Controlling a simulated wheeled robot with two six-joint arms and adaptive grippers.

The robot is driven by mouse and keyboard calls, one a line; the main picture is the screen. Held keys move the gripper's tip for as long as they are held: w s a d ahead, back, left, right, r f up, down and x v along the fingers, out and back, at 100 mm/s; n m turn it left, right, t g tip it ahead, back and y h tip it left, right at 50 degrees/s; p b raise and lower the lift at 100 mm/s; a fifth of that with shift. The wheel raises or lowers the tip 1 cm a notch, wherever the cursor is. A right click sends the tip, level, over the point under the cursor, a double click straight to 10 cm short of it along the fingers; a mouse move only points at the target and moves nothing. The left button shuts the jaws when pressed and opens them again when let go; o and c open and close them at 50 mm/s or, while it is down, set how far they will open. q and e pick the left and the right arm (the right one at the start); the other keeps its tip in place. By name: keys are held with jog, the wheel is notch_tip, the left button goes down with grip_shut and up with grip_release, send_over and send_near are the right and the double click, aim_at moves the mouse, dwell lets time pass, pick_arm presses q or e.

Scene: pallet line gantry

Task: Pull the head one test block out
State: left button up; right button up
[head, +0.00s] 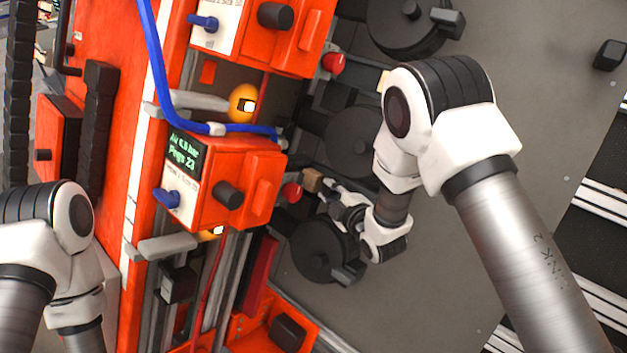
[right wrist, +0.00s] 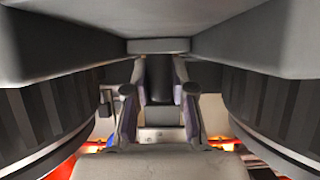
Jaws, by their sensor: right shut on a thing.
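A small brown block (head: 312,180), which looks like the test block, sits at the right side of the lower red head unit (head: 237,185), just above a red round knob (head: 291,191). My right gripper (head: 324,187) reaches it from the right, its fingertips at the block and shut on it. In the right wrist view, the fingers (right wrist: 158,100) stand on both sides of a dark piece; I cannot tell there where the block ends. Whether the block is still seated in the head is hidden. My left arm shows at the left edge, but its gripper is out of view.
A second red head unit (head: 262,30) is above, with another red knob (head: 333,63). A blue hose (head: 160,70) runs down to the lower unit. Black round discs (head: 322,250) lie close below and behind my right gripper. Grey floor (head: 420,300) is open to the right.

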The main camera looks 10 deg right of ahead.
jog(key=shift+s+d, duration=0.95)
jog(key=shift+s, duration=0.25)
jog(key=shift+s+d, duration=0.9)
jog(key=shift+s, duration=0.3)
jog(key=shift+d, duration=0.1)
jog(key=shift+s+d, duration=0.6)
jog(key=shift+s, duration=0.25)
jog(key=shift+s+d+f, duration=0.1)
jog(key=shift+s+d, duration=0.45)
jog(key=shift+s, duration=0.15)
jog(key=shift+s+d, duration=0.5)
jog(key=shift+s, duration=0.2)
jog(key=o, duration=0.8)
jog(key=shift+s+d, duration=0.15)
